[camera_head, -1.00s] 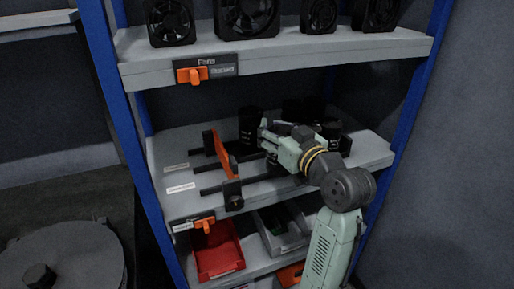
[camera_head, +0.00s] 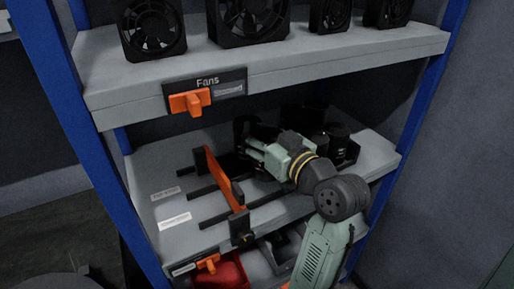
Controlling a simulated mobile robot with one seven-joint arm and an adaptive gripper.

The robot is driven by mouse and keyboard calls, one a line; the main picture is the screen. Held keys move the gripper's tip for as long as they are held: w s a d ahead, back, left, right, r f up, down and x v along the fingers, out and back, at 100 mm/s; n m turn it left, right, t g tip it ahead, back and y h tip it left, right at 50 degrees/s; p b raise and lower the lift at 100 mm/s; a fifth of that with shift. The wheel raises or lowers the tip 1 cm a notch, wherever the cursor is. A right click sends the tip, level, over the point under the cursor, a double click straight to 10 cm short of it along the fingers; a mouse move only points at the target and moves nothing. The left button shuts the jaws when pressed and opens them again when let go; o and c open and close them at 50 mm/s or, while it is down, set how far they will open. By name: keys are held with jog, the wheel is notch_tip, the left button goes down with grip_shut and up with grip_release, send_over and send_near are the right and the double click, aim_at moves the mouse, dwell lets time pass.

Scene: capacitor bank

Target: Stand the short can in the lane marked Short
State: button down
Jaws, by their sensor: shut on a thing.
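My gripper (camera_head: 257,150) is over the middle shelf, pointing left, shut on a dark can that is mostly hidden by the fingers. I cannot tell its height. A black can (camera_head: 244,126) stands just behind the fingers. Other black cans (camera_head: 338,136) stand behind and to the right of my wrist. To the left, an orange plate (camera_head: 222,180) stands upright across thin black rails on the shelf.
The upper shelf (camera_head: 290,62) carries several black fans and a "Fans" tag with an orange clip (camera_head: 189,103). Blue posts (camera_head: 66,120) bound the rack. A red bin (camera_head: 230,272) sits below.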

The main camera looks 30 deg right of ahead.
jog(key=shift+f, duration=2.1)
jog(key=shift+f, duration=0.2)
jog(key=c, duration=0.6)
grip_release()
jog(key=shift+r, duration=0.1)
jog(key=shift+r, duration=0.15)
jog(key=s, duration=0.4)
jog(key=s+b, duration=0.1)
jog(key=s, duration=0.3)
jog(key=s+b, duration=0.1)
jog(key=s, duration=0.3)
jog(key=shift+d, duration=0.4)
